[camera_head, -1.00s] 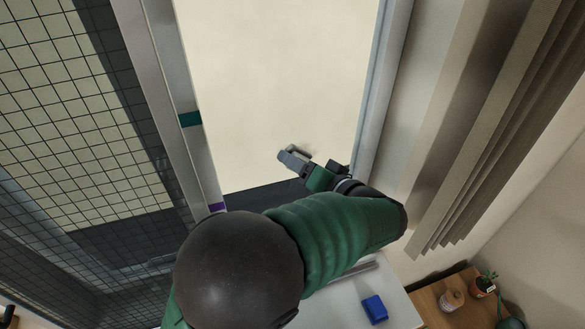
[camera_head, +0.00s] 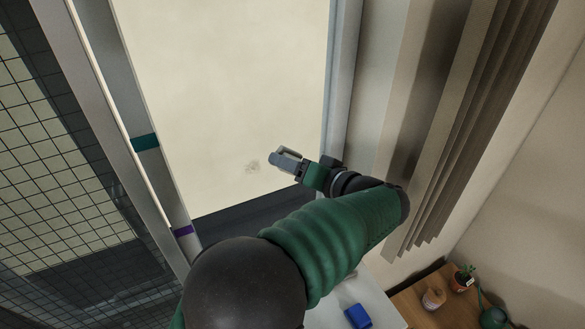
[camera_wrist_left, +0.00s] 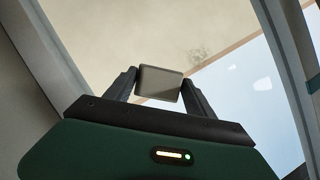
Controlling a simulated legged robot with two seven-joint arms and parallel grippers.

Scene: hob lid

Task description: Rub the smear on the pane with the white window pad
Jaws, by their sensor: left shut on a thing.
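The smear (camera_head: 252,166) is a faint grey-brown smudge low on the pane (camera_head: 235,80). It also shows in the left wrist view (camera_wrist_left: 198,54), above and right of the pad. My left gripper (camera_head: 284,160) is just right of the smear in the head view. It is shut on the window pad (camera_wrist_left: 160,83), a small rectangular block that looks grey in shade, between the two fingers (camera_wrist_left: 158,86). I cannot tell whether the pad touches the glass. My right gripper is not in view.
A teal mark (camera_head: 146,142) and a purple mark (camera_head: 182,231) are on the left window frame. Curtains (camera_head: 470,110) hang at the right. A blue object (camera_head: 358,315) lies on the white surface below.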

